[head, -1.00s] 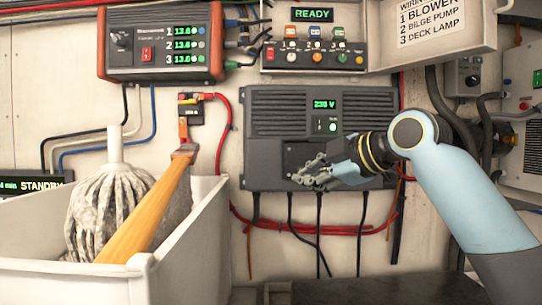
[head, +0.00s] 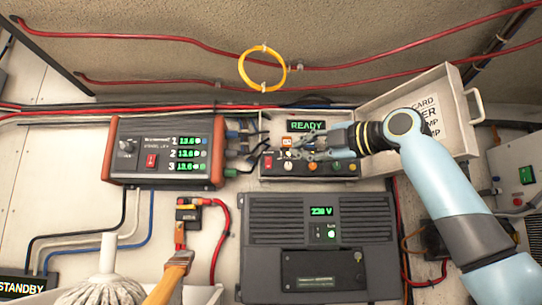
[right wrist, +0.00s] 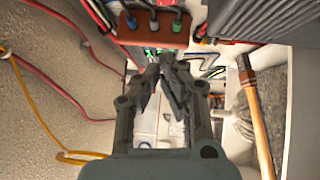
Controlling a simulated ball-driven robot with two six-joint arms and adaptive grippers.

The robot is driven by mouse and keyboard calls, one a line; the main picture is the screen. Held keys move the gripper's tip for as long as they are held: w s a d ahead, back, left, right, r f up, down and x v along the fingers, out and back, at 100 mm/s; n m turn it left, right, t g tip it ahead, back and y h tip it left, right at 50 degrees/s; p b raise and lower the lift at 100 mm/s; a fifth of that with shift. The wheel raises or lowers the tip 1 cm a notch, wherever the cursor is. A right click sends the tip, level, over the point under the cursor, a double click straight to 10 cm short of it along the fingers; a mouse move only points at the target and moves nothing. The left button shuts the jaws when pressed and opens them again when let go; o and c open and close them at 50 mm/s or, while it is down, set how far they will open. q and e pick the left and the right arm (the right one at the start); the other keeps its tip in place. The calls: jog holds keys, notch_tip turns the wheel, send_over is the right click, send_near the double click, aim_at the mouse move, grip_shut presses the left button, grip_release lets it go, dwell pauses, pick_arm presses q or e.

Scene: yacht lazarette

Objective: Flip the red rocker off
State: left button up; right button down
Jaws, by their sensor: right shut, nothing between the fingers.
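A red rocker (head: 151,160) sits on the front of the orange-ended charger unit (head: 128,172) at the left in the head view. Contact with the panel cannot be told. My left gripper is not in view.
A grey inverter (head: 318,212) is below the switch box, whose open lid (head: 440,85) stands to the right. Cables and glands (head: 240,150) fill the gap between charger and box. A yellow ring (head: 262,68) hangs above. A mop (head: 100,288) and wooden handle (head: 170,280) rise lower left.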

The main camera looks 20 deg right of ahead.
aim_at(268, 162)
jog(key=p+x, duration=0.2)
jog(key=x, duration=0.2)
jog(key=d+p+x, duration=0.1)
jog(key=p+x, duration=0.1)
jog(key=x, duration=0.2)
jog(key=w+d+p+x, duration=0.1)
jog(key=p+x, duration=0.1)
jog(key=x, duration=0.2)
jog(key=shift+r, duration=0.2)
jog(key=shift+w+f, duration=0.1)
jog(key=shift+w, duration=0.2)
jog(key=shift+w+d+b, duration=0.2)
jog(key=shift+b, duration=0.45)
jog(key=shift+p, duration=0.3)
jog(key=shift+s+a, duration=0.1)
jog(key=shift+a, duration=0.05)
